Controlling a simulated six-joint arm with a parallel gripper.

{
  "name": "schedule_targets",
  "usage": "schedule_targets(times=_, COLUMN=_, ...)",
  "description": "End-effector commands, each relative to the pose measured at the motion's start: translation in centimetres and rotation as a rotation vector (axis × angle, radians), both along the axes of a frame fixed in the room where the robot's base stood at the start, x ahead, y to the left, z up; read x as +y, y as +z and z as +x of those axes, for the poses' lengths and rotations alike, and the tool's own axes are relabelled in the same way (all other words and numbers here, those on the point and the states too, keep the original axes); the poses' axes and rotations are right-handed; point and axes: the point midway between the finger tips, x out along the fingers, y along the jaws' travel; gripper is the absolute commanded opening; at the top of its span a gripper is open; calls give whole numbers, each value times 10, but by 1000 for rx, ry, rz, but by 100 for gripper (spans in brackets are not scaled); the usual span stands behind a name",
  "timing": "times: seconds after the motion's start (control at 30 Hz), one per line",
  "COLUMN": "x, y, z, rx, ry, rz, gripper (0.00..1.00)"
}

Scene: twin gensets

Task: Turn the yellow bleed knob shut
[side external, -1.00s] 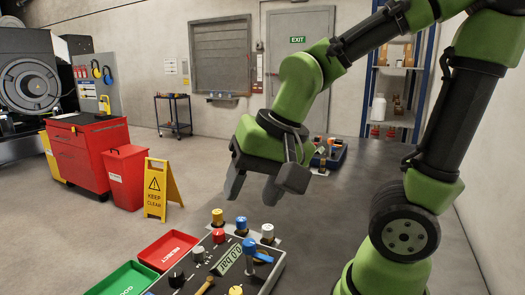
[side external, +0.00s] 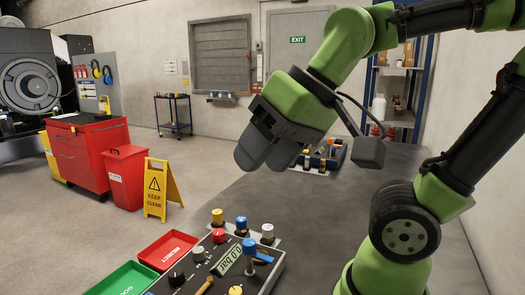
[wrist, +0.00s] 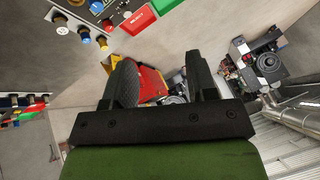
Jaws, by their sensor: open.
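A round yellow knob (side external: 236,290) sits on the control panel (side external: 262,284) at the bottom edge of the side view, partly cut off. A yellow-topped post (side external: 217,216) stands behind the panel; I cannot tell for certain which is the bleed knob. In the wrist view a yellow knob (wrist: 96,6) shows on the panel at the top edge. My gripper (side external: 264,153) is open and empty, well above and behind the panel, tilted down to the left. In the wrist view its fingers (wrist: 160,75) stand apart with nothing held.
The panel also carries a red knob (side external: 218,235), a blue lever (side external: 256,250), a display (side external: 229,260) and other controls. Blue (side external: 241,223) and white (side external: 267,231) posts stand behind it. Red (side external: 168,247) and green (side external: 125,279) trays lie to its left. The grey table behind is mostly clear.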

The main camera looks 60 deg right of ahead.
Motion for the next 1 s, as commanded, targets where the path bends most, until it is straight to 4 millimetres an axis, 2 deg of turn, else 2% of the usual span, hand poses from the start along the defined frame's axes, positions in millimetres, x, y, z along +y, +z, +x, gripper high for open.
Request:
schedule_targets(times=0.7, x=1, y=-2, z=7, rx=28, ry=-9, rz=2, gripper=52)
schedule_targets(times=0.87, x=-2, y=-24, z=26, rx=148, ry=-134, rz=35, gripper=52)
schedule_targets(times=1.0, x=-5, y=-65, z=48, rx=316, ry=-342, rz=68, gripper=52)
